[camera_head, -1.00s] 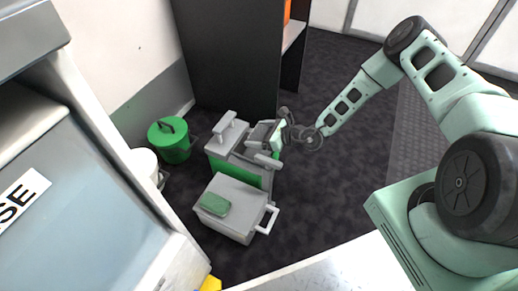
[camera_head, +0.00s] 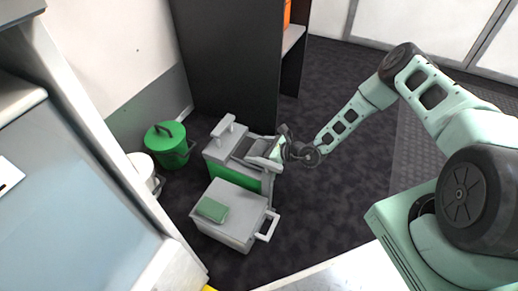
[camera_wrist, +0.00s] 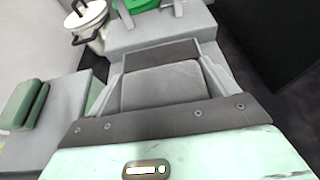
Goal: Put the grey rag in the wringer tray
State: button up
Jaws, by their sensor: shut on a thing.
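My gripper (camera_wrist: 162,88) is shut on the grey rag (camera_wrist: 167,84), a folded grey block between its two fingers in the wrist view. In the head view my gripper (camera_head: 277,149) is at the right side of the grey-and-green wringer cart. The wringer tray (camera_wrist: 150,53) appears as a dark grey recess with a lighter rim, just beyond the rag. It also shows on top of the cart in the head view (camera_head: 243,147). The rag is over or at the near part of the tray; I cannot tell whether it touches the bottom.
A grey box (camera_head: 240,202) with a handle and a folded green cloth (camera_head: 211,209) on it stands in front of the cart. A green lidded bin (camera_head: 168,147) and a white bucket (camera_head: 143,168) stand left. A dark partition (camera_head: 225,60) is behind. Floor to the right is clear.

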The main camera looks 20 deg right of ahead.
jog(key=shift+f, duration=0.4)
jog(key=o, duration=0.8)
jog(key=shift+s+f, duration=0.1)
jog(key=shift+f, duration=0.05)
jog(key=shift+r, duration=0.2)
jog(key=p+v, duration=0.1)
jog(key=v, duration=0.3)
jog(key=p+v, duration=0.2)
jog(key=v, duration=0.2)
jog(key=r+p+v, duration=0.1)
jog(key=p+v, duration=0.1)
jog(key=v, duration=0.2)
